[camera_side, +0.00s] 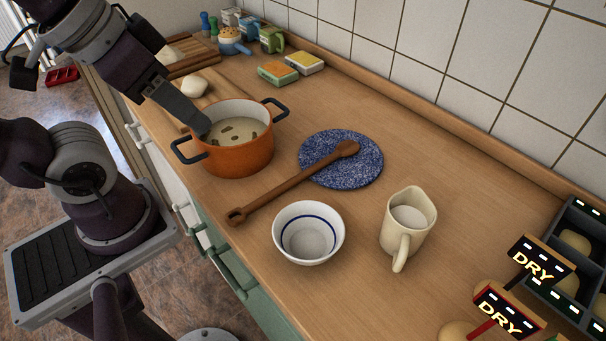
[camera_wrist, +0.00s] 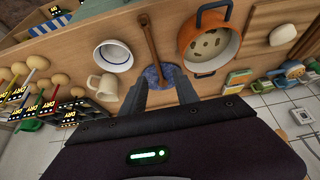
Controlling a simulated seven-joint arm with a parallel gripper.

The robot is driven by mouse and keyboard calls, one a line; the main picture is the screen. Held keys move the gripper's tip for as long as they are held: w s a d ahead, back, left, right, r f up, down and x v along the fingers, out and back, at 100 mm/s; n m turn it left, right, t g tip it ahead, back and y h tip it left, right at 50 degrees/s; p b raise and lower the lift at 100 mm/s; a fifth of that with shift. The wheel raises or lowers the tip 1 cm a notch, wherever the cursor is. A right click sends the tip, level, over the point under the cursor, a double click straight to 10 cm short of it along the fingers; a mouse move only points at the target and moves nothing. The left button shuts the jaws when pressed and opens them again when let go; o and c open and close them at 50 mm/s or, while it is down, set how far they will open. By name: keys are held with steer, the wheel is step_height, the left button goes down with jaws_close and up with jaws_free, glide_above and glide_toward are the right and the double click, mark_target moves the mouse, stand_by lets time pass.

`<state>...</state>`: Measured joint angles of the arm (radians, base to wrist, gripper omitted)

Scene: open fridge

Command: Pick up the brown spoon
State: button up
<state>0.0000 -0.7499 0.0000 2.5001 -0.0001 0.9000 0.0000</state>
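The brown spoon (camera_side: 292,183) lies diagonally on the counter in the side view. Its far end rests on a round blue speckled mat (camera_side: 362,172); its near end lies between the orange pot and the white bowl. In the wrist view the spoon (camera_wrist: 150,42) runs from the top edge down to the mat (camera_wrist: 154,78). My gripper (camera_side: 203,127) appears over the pot's left rim in the side view, its height unclear. In the wrist view my gripper (camera_wrist: 160,90) has its fingers apart, with nothing held between them.
The orange pot (camera_side: 239,157) with soup stands left of the spoon. A white bowl (camera_side: 308,234) and a cream jug (camera_side: 409,222) stand right of it. Small boxes (camera_side: 278,73) lie near the tiled wall. A dark crate with DRY signs (camera_side: 561,242) is at the right.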

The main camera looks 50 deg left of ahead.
steer(key=shift+o, duration=0.5)
steer(key=g+h, duration=0.2)
steer(key=g, duration=0.4)
glide_above(269, 193)
steer(key=a, duration=0.1)
step_height(269, 193, down, 14)
steer(key=f, duration=0.7)
steer(key=shift+d+f, duration=0.2)
steer(key=shift+d, duration=0.1)
jaws_close()
